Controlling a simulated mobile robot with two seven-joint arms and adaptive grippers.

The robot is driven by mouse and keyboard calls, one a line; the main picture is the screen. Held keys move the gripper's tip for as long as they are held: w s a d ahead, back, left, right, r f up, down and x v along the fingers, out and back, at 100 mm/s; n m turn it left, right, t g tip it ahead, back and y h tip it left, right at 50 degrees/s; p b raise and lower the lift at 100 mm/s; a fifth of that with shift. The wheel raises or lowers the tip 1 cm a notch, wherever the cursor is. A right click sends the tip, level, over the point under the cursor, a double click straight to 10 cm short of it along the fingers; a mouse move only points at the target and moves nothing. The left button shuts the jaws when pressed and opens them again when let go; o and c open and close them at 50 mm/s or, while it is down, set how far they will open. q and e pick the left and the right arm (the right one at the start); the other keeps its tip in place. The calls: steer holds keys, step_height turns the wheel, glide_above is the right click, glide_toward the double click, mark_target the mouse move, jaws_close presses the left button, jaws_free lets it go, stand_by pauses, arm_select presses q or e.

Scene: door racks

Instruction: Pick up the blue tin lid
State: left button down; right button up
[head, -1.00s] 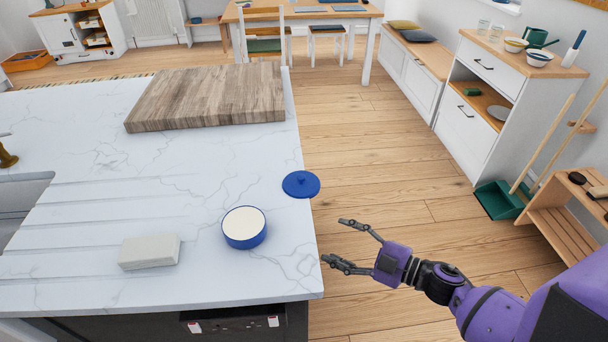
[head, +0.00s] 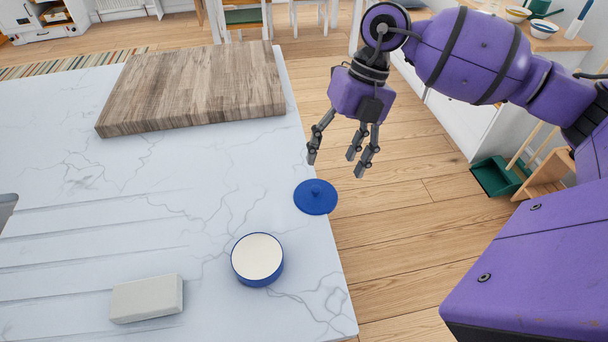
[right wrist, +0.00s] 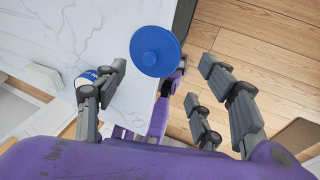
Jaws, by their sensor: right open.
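The blue tin lid (head: 315,198) is a flat round disc with a small knob on top. It lies at the right edge of the white marble counter, partly over the edge. It also shows in the right wrist view (right wrist: 155,51), ahead of the fingers. My right gripper (head: 340,165) is open and empty, pointing down just above and beyond the lid, apart from it. The fingers also show in the right wrist view (right wrist: 165,95). The round blue tin (head: 257,260) with a cream top stands nearer on the counter, left of the lid. My left gripper is not in view.
A wooden board (head: 195,88) lies at the back of the counter (head: 130,200). A pale grey block (head: 147,298) lies at the front left. Wooden floor is open right of the counter; a green dustpan (head: 495,177) stands farther right.

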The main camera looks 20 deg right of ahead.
mark_target(320, 195)
steer(key=shift+s+a+f, duration=0.2)
steer(key=shift+s+f, duration=0.05)
steer(key=shift+s, duration=0.1)
steer(key=shift+s+a+f, duration=0.35)
steer(key=shift+s+f, duration=0.15)
steer(key=shift+f, duration=0.25)
steer(key=x, duration=0.2)
steer(key=w+p+x, duration=0.1)
steer(key=x, duration=0.1)
steer(key=shift+f, duration=0.25)
steer(key=shift+s+a+f, duration=0.1)
steer(key=shift+f, duration=0.15)
steer(key=c, duration=0.9)
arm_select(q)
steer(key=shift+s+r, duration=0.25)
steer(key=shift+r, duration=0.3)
arm_select(e)
steer(key=shift+r, duration=0.1)
